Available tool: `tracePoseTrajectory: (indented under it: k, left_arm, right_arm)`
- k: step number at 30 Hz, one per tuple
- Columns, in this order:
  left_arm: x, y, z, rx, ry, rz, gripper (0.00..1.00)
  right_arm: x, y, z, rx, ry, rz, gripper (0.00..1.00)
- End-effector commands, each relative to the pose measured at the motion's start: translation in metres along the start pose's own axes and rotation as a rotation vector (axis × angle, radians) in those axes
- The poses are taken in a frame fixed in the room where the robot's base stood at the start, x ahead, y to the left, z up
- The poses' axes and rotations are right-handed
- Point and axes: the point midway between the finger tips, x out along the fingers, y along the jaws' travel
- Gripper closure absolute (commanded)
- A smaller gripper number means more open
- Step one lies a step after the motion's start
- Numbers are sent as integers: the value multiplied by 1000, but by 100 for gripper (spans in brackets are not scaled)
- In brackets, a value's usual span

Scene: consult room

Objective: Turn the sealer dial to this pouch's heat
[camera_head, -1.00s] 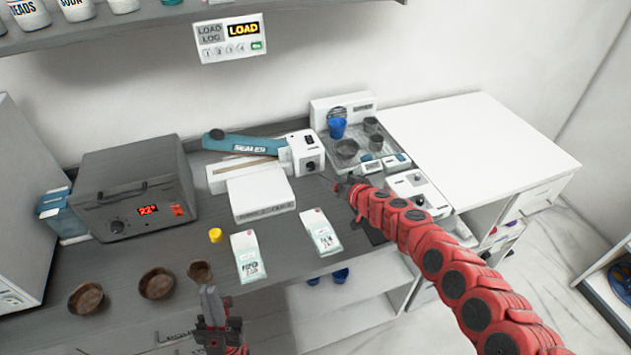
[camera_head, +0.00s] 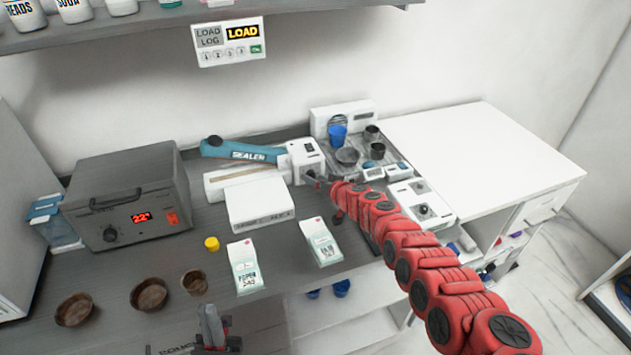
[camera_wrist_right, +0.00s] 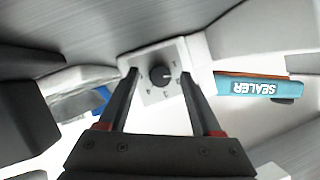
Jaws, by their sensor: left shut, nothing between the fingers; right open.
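The sealer (camera_head: 246,151) has a teal arm and a white control box (camera_head: 303,158) at its right end. In the right wrist view the sealer dial (camera_wrist_right: 161,77) is a dark knob on a plate with small marks, between and beyond my open fingers. My right gripper (camera_head: 318,181) is at the front of the control box; contact with the dial cannot be told. My left gripper (camera_head: 210,318) is shut and empty at the counter's front edge. Two pouches, one left (camera_head: 246,268) and one right (camera_head: 321,242), lie on the counter; their small print is unreadable.
A grey oven (camera_head: 125,200) with a red display stands left. A white box (camera_head: 259,201) sits before the sealer. Bowls (camera_head: 149,294) and a yellow cap (camera_head: 212,244) lie at the front left. A tray of cups (camera_head: 346,157) and a second dialled device (camera_head: 422,204) stand right.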

Motion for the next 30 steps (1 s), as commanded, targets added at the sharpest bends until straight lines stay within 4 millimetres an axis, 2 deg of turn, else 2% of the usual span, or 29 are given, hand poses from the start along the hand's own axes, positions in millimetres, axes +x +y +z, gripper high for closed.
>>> tracePoseTrajectory:
  k: [12, 23, 30]
  left_arm:
    - [-2, 0, 0, 0, 0, 0, 100]
    - [-2, 0, 0, 0, 0, 0, 100]
    - [-2, 0, 0, 0, 0, 0, 100]
  right_arm:
    - [3, 0, -2, 0, 3, 0, 34]
    - [3, 0, -2, 0, 3, 0, 99]
    - [3, 0, -1, 3, 3, -1, 100]
